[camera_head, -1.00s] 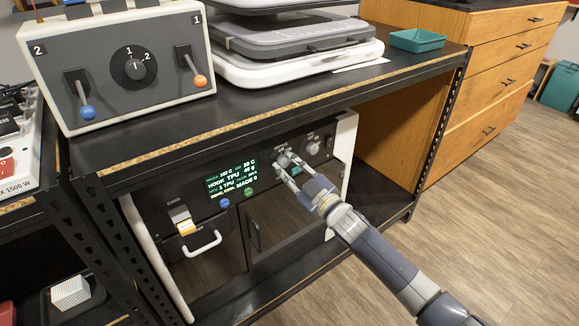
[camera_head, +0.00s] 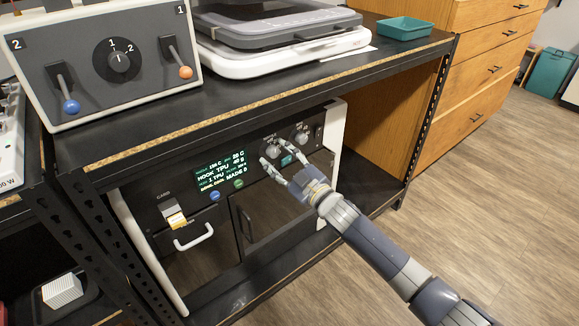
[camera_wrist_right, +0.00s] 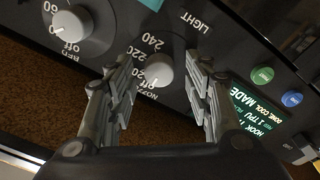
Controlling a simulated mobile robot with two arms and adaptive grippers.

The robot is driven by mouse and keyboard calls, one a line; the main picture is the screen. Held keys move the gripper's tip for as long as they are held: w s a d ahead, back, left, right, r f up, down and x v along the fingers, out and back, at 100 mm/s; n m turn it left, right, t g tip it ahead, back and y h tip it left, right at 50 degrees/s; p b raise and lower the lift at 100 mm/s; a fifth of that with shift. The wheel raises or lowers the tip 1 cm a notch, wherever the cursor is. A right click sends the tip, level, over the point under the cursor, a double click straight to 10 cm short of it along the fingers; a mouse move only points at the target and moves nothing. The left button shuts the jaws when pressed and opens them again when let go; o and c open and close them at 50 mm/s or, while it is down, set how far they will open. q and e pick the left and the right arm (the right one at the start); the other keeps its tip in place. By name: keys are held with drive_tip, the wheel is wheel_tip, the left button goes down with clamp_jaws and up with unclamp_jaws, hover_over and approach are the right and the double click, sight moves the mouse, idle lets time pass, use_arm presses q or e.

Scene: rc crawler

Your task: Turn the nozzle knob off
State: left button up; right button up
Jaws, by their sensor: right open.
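The nozzle knob (camera_wrist_right: 158,71) is a round grey dial on the dark printer panel, between the dial numbers and the "off" mark in the right wrist view. In the head view the nozzle knob (camera_head: 272,151) is small and partly behind my fingers. My right gripper (camera_head: 273,153) is at the panel. In the wrist view my right gripper (camera_wrist_right: 162,80) is open, with one finger on each side of the knob and visible gaps. The knob's pointer seems to face the "off" side, but it is too small to be sure. My left gripper is not in view.
The bed knob (camera_head: 302,138) sits beside the nozzle knob, also shown in the wrist view (camera_wrist_right: 71,28). A lit display (camera_head: 220,172) and coloured buttons are left of it. The shelf top (camera_head: 250,78) overhangs the panel. Open floor lies to the right.

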drive_tip(key=v, duration=1.1)
drive_tip(key=shift+s+d, duration=0.25)
drive_tip(key=shift+s, duration=0.05)
drive_tip(key=shift+f, duration=0.1)
